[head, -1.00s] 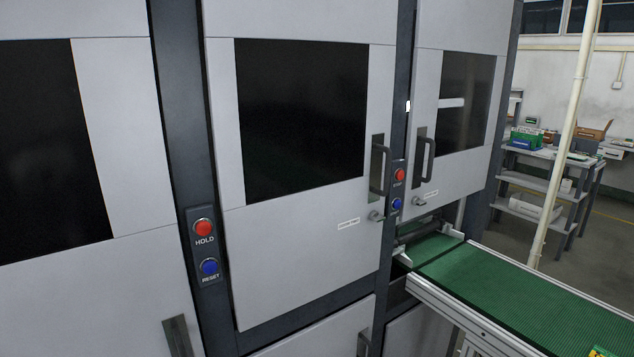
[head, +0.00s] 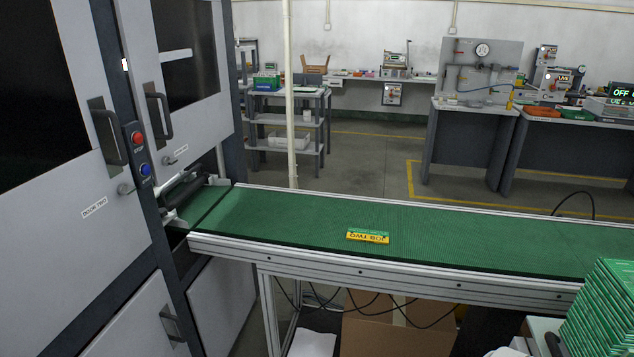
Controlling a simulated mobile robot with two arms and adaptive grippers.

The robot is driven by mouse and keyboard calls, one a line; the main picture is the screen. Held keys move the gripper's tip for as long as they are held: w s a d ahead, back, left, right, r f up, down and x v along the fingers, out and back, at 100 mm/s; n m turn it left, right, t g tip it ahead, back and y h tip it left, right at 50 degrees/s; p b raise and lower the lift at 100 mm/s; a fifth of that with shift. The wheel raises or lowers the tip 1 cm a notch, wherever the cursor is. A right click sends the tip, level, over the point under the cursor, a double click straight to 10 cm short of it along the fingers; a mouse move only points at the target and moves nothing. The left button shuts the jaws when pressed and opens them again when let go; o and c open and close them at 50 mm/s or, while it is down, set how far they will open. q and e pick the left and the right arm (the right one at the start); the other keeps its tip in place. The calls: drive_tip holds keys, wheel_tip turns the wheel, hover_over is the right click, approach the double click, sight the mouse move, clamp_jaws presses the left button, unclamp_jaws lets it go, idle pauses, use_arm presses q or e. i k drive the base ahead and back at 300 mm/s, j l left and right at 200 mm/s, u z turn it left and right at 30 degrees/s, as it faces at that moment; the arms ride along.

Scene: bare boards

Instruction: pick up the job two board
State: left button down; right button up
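The job two board (head: 368,236) is a small green and yellow board with its "JOB TWO" lettering upside down in the head view. It lies flat on the green conveyor belt (head: 300,222), near the middle of the visible stretch and towards the near rail. Nothing covers it. Neither of my grippers shows in the head view.
A grey machine (head: 75,215) with doors, handles and red and blue buttons stands at the left, where the belt meets it. A tall stack of green boards (head: 603,315) stands at the lower right. A cardboard box (head: 400,328) sits under the conveyor. Benches (head: 470,135) stand at the back.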

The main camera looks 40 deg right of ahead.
sight(382, 236)
drive_tip(key=z, duration=3.8)
drive_tip(key=u, duration=2.1)
drive_tip(key=i+j+u, duration=0.1)
drive_tip(key=i+j, duration=0.45)
drive_tip(key=i, duration=0.3)
drive_tip(key=i+j+u, duration=0.15)
drive_tip(key=i+j, duration=0.15)
drive_tip(key=i, duration=0.1)
